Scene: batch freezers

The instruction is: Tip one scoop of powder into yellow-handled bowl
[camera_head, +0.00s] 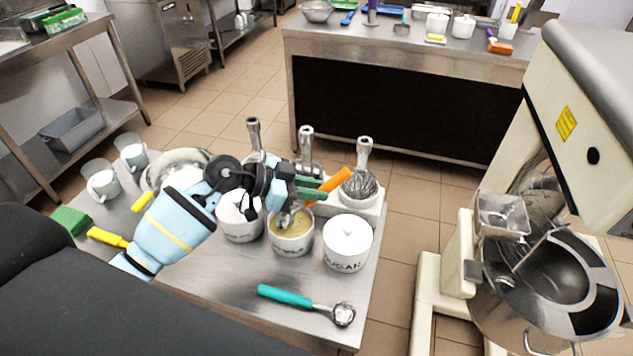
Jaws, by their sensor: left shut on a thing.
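The left gripper (308,190) is shut on an orange-handled scoop (335,184). The scoop slants down from the handle into an open white canister (291,245). The canister holds pale yellow powder (293,224), and the scoop's head is at the powder, partly hidden by the gripper. A metal bowl with a yellow handle (143,202) stands behind my left arm at the table's left; the bowl's rim (180,153) shows, but my arm hides part of it. I cannot see what is in it. My right gripper is not in view.
Utensils stand upright behind, including a whisk (360,182). A teal-handled scoop (290,298) lies in front. A mixer (545,270) stands right, beyond the table edge.

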